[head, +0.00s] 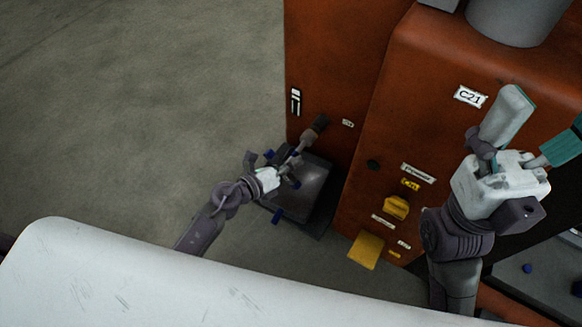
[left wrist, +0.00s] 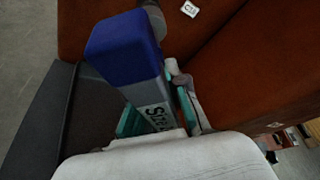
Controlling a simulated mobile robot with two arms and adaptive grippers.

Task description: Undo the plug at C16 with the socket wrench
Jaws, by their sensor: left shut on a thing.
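My left gripper (head: 287,172) is shut on the socket wrench (head: 308,137), in front of the orange engine housing. In the left wrist view the wrench (left wrist: 125,50) shows a blue end and a grey part with partly hidden lettering between the teal fingers. Its dark socket end points at the orange wall, by a small white label (head: 347,123) that seems to read C16, also in the left wrist view (left wrist: 189,9). The plug is hidden behind the socket; I cannot tell whether they touch. My right gripper (head: 541,122) is open and empty, raised near the C21 label.
The orange engine housing (head: 340,60) fills the right side. A dark tray (head: 312,190) lies below the wrench. A yellow block (head: 396,207) and a yellow flap (head: 366,250) stick out of the housing. Bare floor (head: 140,110) is free at left.

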